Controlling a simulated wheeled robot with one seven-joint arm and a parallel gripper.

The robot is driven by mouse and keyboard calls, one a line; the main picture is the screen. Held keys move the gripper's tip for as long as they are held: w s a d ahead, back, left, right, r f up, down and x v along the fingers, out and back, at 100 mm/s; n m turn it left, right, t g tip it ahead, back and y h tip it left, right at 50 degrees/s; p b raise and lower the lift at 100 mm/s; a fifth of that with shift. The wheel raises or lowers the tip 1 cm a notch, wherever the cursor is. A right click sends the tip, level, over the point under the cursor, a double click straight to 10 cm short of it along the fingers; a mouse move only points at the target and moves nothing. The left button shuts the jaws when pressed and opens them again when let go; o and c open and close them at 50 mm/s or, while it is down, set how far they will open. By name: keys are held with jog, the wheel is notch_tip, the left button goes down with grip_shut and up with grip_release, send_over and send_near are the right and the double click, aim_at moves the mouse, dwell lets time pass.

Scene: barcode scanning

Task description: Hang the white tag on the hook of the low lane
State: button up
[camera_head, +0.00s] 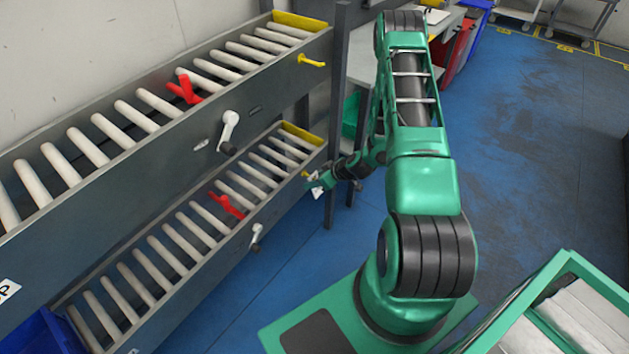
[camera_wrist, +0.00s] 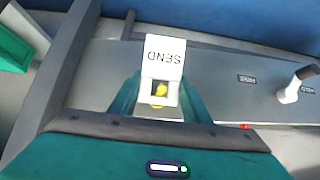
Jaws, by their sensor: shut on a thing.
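The white tag (camera_wrist: 165,55) reads SEND, upside down in the wrist view, and has a square opening at its lower end. My gripper (camera_wrist: 158,98) is shut on this end, one teal finger on each side. Yellow of the low lane's hook shows inside the opening and just below it. I cannot tell whether the hook passes through or lies behind. In the head view the tag (camera_head: 317,193) is small at my gripper (camera_head: 316,183), beside the low lane's yellow hook (camera_head: 306,174) at the lane's right end.
The low roller lane (camera_head: 270,205) has a red lever (camera_head: 227,205) and a white crank handle (camera_head: 256,238). The upper lane (camera_head: 265,90) above has its own yellow hook (camera_head: 312,61), red lever (camera_head: 184,88) and crank (camera_head: 229,130). A dark post (camera_head: 336,120) stands close to my gripper.

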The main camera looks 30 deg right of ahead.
jog(key=o, duration=1.1)
